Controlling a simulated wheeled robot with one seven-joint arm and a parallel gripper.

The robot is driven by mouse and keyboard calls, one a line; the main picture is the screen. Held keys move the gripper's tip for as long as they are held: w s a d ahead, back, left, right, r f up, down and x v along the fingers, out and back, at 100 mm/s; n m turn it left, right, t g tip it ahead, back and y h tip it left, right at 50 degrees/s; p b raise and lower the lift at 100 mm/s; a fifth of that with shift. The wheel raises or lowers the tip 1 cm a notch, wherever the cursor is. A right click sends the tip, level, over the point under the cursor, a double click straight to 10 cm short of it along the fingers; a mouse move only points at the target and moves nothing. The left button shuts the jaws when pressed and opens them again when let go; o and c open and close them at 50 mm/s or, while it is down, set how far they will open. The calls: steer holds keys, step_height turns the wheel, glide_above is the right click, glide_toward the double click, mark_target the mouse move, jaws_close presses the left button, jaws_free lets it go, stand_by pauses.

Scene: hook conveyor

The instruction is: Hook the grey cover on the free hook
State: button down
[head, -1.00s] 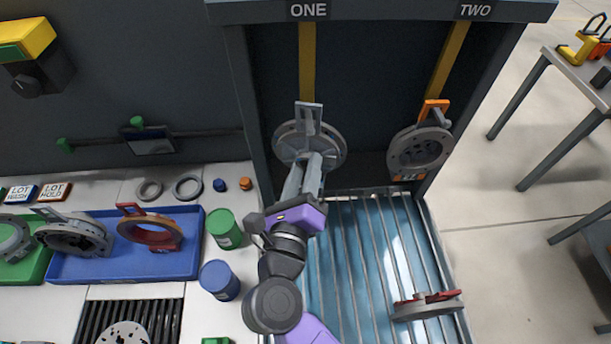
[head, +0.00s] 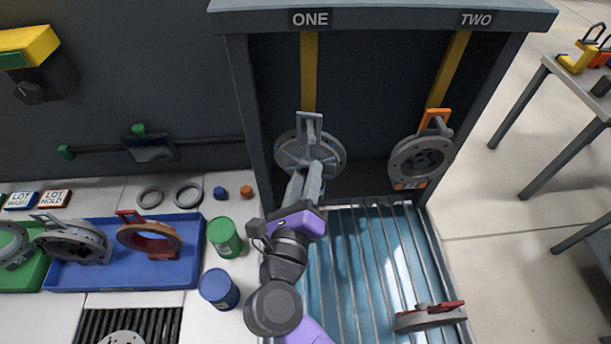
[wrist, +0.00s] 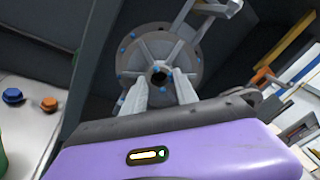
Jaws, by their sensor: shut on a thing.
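The grey cover (head: 325,150) is a round ribbed disc with a grey loop handle (head: 309,122) on top. It stands roughly upright in front of the yellow hanger (head: 309,75) under sign ONE. My gripper (head: 311,172) is shut on the grey cover near its middle. In the wrist view the cover (wrist: 185,50) faces me, with my two fingers (wrist: 160,90) at its central hub. The hook end of hanger ONE is hidden behind the handle, so I cannot tell whether the handle is on it. Hanger TWO (head: 448,70) bears a grey cover with an orange handle (head: 425,158).
A dark frame (head: 250,110) encloses both hangers, with a post close to the left of the held cover. Below is a blue slatted bed (head: 345,255) with a red-handled cover (head: 428,318) lying on it. A blue tray (head: 120,273) with other parts is left.

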steer(key=c, duration=0.9)
jaws_free()
steer(key=shift+s, duration=0.1)
